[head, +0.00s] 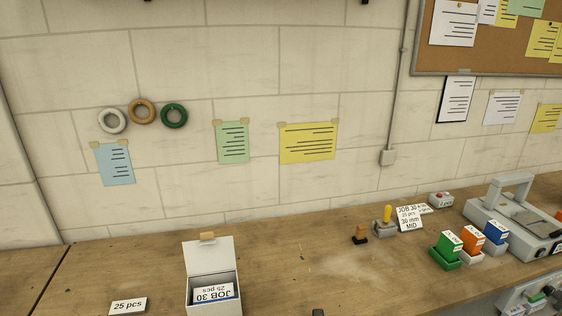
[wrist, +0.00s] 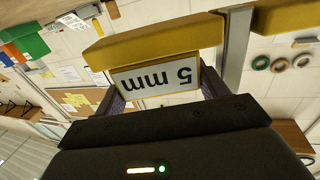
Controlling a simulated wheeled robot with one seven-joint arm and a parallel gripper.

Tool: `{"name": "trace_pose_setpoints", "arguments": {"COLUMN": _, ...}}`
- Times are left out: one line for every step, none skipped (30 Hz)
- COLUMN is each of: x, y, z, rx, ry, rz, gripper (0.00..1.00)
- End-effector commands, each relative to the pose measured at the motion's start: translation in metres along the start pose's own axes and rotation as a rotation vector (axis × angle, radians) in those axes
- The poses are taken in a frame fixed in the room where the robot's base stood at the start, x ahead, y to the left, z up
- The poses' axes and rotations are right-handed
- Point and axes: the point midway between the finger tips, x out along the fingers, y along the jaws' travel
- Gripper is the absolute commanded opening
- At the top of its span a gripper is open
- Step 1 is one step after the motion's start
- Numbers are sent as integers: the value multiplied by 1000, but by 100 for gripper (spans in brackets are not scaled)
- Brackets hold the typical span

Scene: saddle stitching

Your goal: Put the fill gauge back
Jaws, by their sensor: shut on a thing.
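In the wrist view, my gripper (wrist: 162,92) is shut on an ochre-yellow gauge (wrist: 150,42) with a white label reading "5 mm", which shows upside down. The gauge lies across the finger ends, and the finger tips are partly hidden behind it. I take this to be the fill gauge. The gripper and gauge cannot be made out in the head view; only a small dark piece shows at its bottom edge, and I cannot tell what it is.
On the wooden bench (head: 120,270) stand an open white box (head: 212,285) of cards, a "25 pcs" card (head: 128,306), a small black-and-orange piece (head: 360,235), a grey base with yellow peg (head: 385,222), coloured boxes (head: 448,250) and a grey machine (head: 515,215). The left bench is mostly clear.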

Motion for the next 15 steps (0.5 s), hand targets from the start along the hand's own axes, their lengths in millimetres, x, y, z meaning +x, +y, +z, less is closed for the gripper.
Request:
{"name": "trace_pose_setpoints", "arguments": {"x": -5, "y": 10, "z": 20, "rx": -6, "ry": -1, "rz": 4, "gripper": 35}}
{"name": "trace_pose_setpoints", "arguments": {"x": -8, "y": 15, "z": 27, "rx": -5, "ry": -2, "rz": 3, "gripper": 35}}
{"name": "trace_pose_setpoints", "arguments": {"x": -12, "y": 21, "z": 38, "rx": -6, "ry": -2, "rz": 3, "gripper": 35}}
{"name": "trace_pose_setpoints", "arguments": {"x": -15, "y": 26, "z": 44, "rx": -6, "ry": -1, "rz": 3, "gripper": 35}}
{"name": "trace_pose_setpoints", "arguments": {"x": -18, "y": 30, "z": 51, "rx": -6, "ry": -1, "rz": 2, "gripper": 35}}
{"name": "trace_pose_setpoints", "arguments": {"x": -22, "y": 35, "z": 60, "rx": -6, "ry": -3, "rz": 0, "gripper": 35}}
{"name": "trace_pose_setpoints", "arguments": {"x": -25, "y": 38, "z": 64, "rx": -4, "ry": -2, "rz": -3, "gripper": 35}}
{"name": "trace_pose_setpoints", "arguments": {"x": -28, "y": 42, "z": 69, "rx": -4, "ry": -1, "rz": -4, "gripper": 35}}
{"name": "trace_pose_setpoints", "arguments": {"x": -30, "y": 45, "z": 73, "rx": -3, "ry": -1, "rz": -5, "gripper": 35}}
{"name": "trace_pose_setpoints", "arguments": {"x": -32, "y": 47, "z": 76, "rx": -3, "ry": -1, "rz": -6, "gripper": 35}}
{"name": "trace_pose_setpoints", "arguments": {"x": -33, "y": 48, "z": 77, "rx": -1, "ry": -2, "rz": -7, "gripper": 35}}
{"name": "trace_pose_setpoints", "arguments": {"x": -34, "y": 49, "z": 78, "rx": 0, "ry": -1, "rz": -9, "gripper": 35}}
{"name": "trace_pose_setpoints", "arguments": {"x": -34, "y": 49, "z": 78, "rx": 0, "ry": 0, "rz": -10, "gripper": 35}}
{"name": "trace_pose_setpoints", "arguments": {"x": -34, "y": 49, "z": 78, "rx": 1, "ry": 0, "rz": -10, "gripper": 35}}
{"name": "trace_pose_setpoints", "arguments": {"x": -34, "y": 49, "z": 78, "rx": 1, "ry": 0, "rz": -11, "gripper": 35}}
